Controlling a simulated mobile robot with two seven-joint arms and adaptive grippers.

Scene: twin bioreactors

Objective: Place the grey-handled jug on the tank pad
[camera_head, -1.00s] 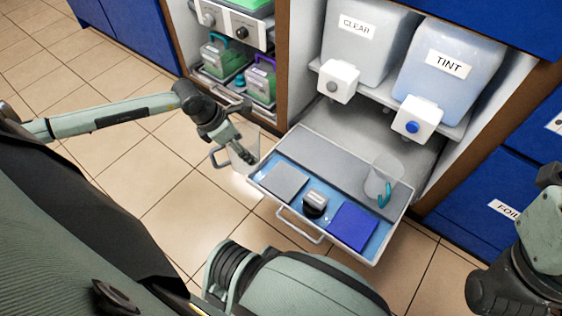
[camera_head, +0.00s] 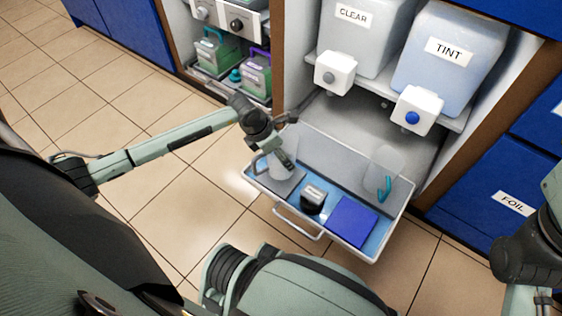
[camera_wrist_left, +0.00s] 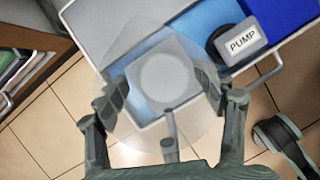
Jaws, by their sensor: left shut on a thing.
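My left gripper (camera_head: 284,158) is shut on the clear jug (camera_head: 280,168) with the grey handle (camera_head: 258,166). The jug is upright over the left end of the open drawer, at the grey pad (camera_head: 291,187). I cannot tell whether its base touches the pad. In the left wrist view the fingers (camera_wrist_left: 160,92) grip both sides of the see-through jug (camera_wrist_left: 150,117), and its handle (camera_wrist_left: 170,137) points towards the gripper base. The grey pad (camera_wrist_left: 186,88) shows through and around the jug. My right arm is at the right edge, its gripper out of view.
The drawer (camera_head: 385,240) also holds a black-and-grey pump (camera_head: 314,196), a blue pad (camera_head: 351,221) and a clear jug with a teal handle (camera_head: 384,175). The CLEAR (camera_head: 365,45) and TINT (camera_head: 448,75) tanks, with their taps, stand above and behind it.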

